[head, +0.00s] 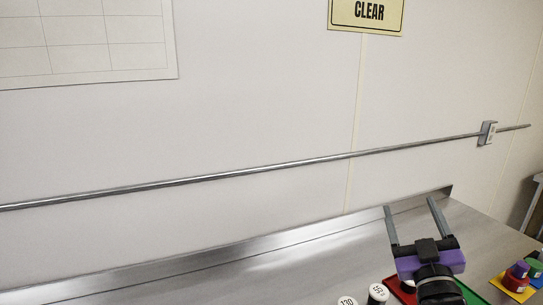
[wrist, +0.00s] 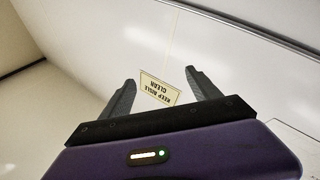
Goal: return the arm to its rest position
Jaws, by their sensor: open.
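My gripper (head: 411,217) shows at the lower right of the head view. Its two grey fingers point up and stand wide apart, with nothing between them. It is above the steel counter (head: 290,272), in front of the wall. In the wrist view my gripper (wrist: 157,92) is also open and empty. Its fingers point toward the wall, with the yellow sign (wrist: 159,89) seen between them at a distance.
Black-and-white labelled cylinders (head: 378,293) stand at the counter's lower edge. A red tray (head: 396,290) is partly hidden behind my arm. A yellow tray (head: 512,290) with coloured pieces is at right.

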